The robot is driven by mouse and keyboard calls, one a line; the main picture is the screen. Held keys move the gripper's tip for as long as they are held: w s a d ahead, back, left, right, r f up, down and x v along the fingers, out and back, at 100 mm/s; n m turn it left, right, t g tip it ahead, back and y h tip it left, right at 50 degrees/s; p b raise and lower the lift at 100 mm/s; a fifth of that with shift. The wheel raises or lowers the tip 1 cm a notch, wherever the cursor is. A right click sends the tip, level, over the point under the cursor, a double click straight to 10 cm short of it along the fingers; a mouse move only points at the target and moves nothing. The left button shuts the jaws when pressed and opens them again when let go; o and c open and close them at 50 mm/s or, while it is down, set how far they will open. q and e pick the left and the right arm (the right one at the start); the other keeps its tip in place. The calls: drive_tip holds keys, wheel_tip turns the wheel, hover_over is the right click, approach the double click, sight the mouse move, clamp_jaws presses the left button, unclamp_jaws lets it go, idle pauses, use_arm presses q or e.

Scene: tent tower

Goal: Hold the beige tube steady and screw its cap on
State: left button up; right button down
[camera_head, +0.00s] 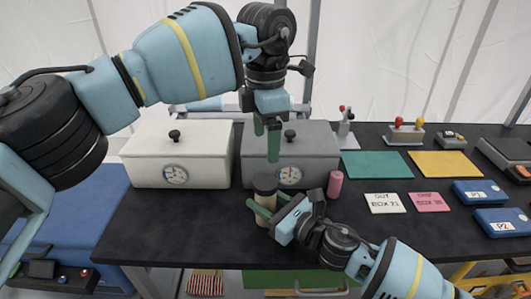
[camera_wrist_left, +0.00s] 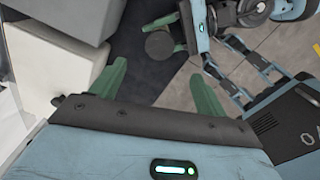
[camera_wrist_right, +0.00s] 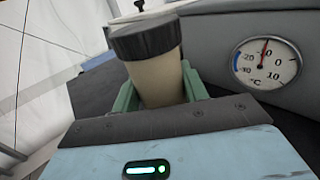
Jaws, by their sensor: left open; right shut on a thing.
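The beige tube (camera_head: 266,208) stands upright over the black table in front of the grey box. A dark ridged cap (camera_head: 265,183) sits on its top; how tightly it sits I cannot tell. My right gripper (camera_head: 268,211) is shut on the tube's body, below the cap. The right wrist view shows the tube (camera_wrist_right: 158,80) between the green fingers, with the cap (camera_wrist_right: 145,39) above them. My left gripper (camera_head: 266,146) is open and empty, above the cap and apart from it. The left wrist view shows the cap (camera_wrist_left: 159,45) beyond and between the fingers.
A white box (camera_head: 150,165) and a grey box (camera_head: 325,150), both with gauges, stand behind the tube. A pink cylinder (camera_head: 335,184) stands to its right. Mats, labels and blue cases (camera_head: 480,192) fill the right side. The table's front left is clear.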

sight(274, 206)
use_arm(q)
drive_tip(key=shift+r, duration=0.65)
use_arm(e)
drive_tip(key=c, duration=0.7)
unclamp_jaws()
use_arm(q)
drive_tip(key=shift+f, duration=0.2)
use_arm(e)
drive_tip(key=shift+v, duration=3.9)
